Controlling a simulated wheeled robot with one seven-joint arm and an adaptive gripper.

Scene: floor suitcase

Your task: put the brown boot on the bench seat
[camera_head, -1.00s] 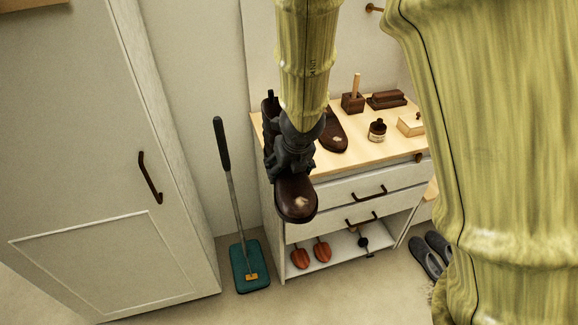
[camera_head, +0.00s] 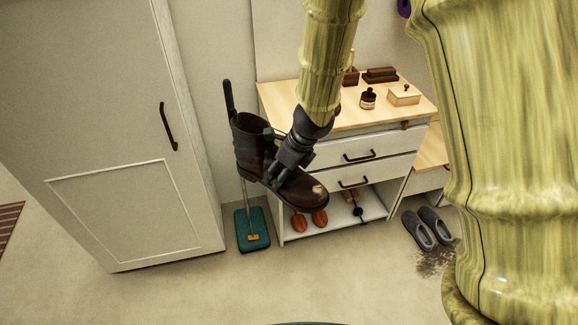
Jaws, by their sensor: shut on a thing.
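The brown boot (camera_head: 252,142) hangs in front of the drawer cabinet, roughly upright, with its shaft at the left and its scuffed toe at the lower right. My gripper (camera_head: 281,172) is shut on the boot around its instep and holds it in the air, clear of the floor. A light wooden surface (camera_head: 431,150), which looks like the bench seat, shows to the right of the cabinet. It is lower than the cabinet top, and my arm hides most of it.
The cabinet top (camera_head: 278,98) carries a dark bottle (camera_head: 368,98), a brush (camera_head: 380,75) and a wooden block (camera_head: 404,95). A teal-based floor tool (camera_head: 252,230) stands behind the boot. Grey slippers (camera_head: 418,229) lie near a dark floor patch (camera_head: 437,260). A tall door (camera_head: 120,130) stands left.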

